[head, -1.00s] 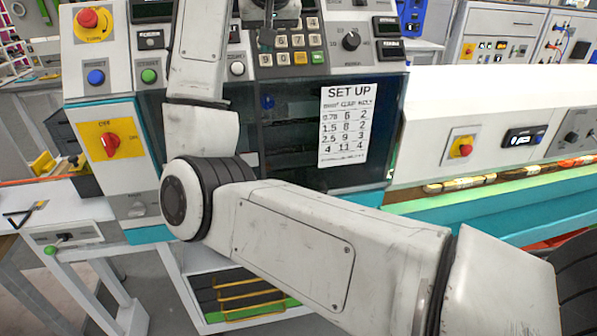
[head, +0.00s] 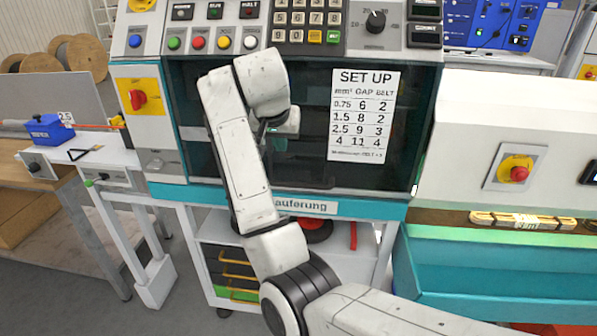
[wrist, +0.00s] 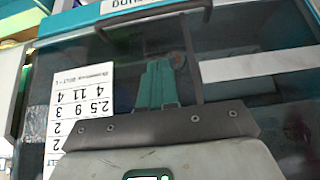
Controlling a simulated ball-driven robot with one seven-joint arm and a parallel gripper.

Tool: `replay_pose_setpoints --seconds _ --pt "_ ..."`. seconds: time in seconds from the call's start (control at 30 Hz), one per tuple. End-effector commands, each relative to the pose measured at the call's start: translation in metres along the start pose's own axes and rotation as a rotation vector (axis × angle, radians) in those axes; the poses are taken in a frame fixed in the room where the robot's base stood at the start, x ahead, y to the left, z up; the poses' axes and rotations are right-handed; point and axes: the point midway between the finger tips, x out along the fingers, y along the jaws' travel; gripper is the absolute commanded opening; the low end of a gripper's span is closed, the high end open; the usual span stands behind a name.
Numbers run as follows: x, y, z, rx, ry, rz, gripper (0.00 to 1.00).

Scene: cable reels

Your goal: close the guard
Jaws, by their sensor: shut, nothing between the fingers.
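The guard (head: 305,160) is a dark see-through panel on the front of the machine, with a white SET UP sheet (head: 363,115) on its right part. It spans the front down to the teal strip; I cannot tell whether it is fully closed. The wrist view shows the guard (wrist: 240,75) upside down, with the sheet (wrist: 80,115) at left and a dark bar handle (wrist: 150,22) at the top. My gripper (wrist: 158,68) has green fingers, shut and empty, in front of the guard. Contact is unclear.
A control panel with keypad (head: 310,18) and coloured buttons sits above the guard. A red rotary switch (head: 138,99) is at left and a red stop button (head: 519,173) at right. A lower shelf with bins (head: 238,272) stands below. Grey floor (head: 80,270) is open at lower left.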

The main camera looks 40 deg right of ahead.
Motion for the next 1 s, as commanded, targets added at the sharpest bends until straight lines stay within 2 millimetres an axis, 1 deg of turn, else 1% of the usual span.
replay_pose_setpoints --seconds 0.17,0.57,0.6,0.7,0.8,1.0 --pt "0.02 0.001 0.0 -0.001 -0.003 0.003 0.0" --pt "0.097 0.001 0.0 -0.001 -0.003 0.003 0.0" --pt "0.103 0.001 0.003 -0.003 -0.004 0.003 0.0" --pt "0.112 0.001 0.015 -0.002 -0.003 0.002 0.0" --pt "0.119 0.001 0.022 -0.001 -0.002 0.001 0.0" --pt "0.125 0.001 0.028 -0.001 0.0 0.0 0.0"
